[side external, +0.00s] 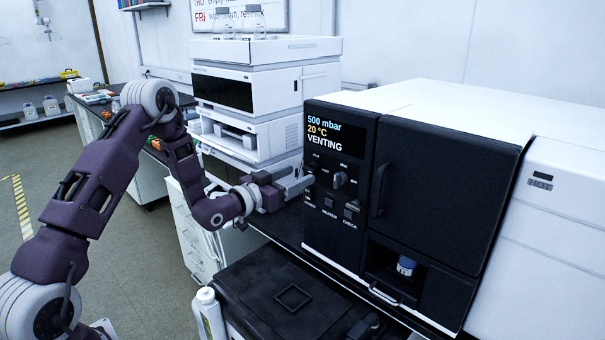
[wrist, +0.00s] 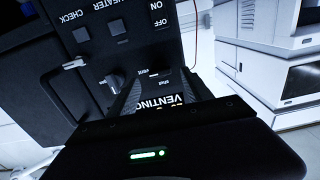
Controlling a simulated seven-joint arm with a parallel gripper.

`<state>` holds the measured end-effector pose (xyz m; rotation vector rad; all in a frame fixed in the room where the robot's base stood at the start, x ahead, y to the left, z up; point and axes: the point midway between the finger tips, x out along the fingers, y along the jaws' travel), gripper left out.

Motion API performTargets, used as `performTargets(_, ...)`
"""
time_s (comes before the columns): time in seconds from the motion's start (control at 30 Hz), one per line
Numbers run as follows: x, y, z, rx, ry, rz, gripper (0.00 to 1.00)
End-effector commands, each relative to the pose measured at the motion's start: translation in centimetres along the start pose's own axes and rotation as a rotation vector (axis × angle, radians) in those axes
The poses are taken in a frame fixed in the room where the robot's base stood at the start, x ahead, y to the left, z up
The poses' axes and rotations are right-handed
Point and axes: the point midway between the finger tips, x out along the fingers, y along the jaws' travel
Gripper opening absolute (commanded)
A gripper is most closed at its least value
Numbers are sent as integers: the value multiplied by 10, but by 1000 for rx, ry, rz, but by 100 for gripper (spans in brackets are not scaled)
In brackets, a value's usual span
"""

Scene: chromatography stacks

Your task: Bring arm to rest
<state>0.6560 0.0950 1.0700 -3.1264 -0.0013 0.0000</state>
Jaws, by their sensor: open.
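My gripper (side external: 298,186) is at the left edge of the black control panel (side external: 325,225), at the height of its knobs. It is open, and I see nothing held in it. Whether its fingertips touch the panel, I cannot tell. The panel's display (side external: 336,133) reads 500 mbar, 20 °C and VENTING. A knob (side external: 339,180) sits below the display, with several buttons lower down. In the wrist view, the gripper body fills the bottom with a green light, and the panel (wrist: 95,60) lies beyond it with a knob (wrist: 112,84).
The dark oven door (side external: 445,170) has a handle (side external: 381,190). A blue-capped vial (side external: 405,266) stands in the recess below. A white instrument stack (side external: 262,100) is behind my gripper. Open floor is at left.

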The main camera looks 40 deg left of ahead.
Motion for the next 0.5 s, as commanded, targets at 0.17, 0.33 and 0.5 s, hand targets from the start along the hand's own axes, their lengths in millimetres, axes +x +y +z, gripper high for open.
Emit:
performTargets(0.17,-31,-1,0,0,-1,-1,58)
performTargets(0.33,-38,0,-1,1,1,0,58)
performTargets(0.5,-38,0,-1,1,1,1,58)
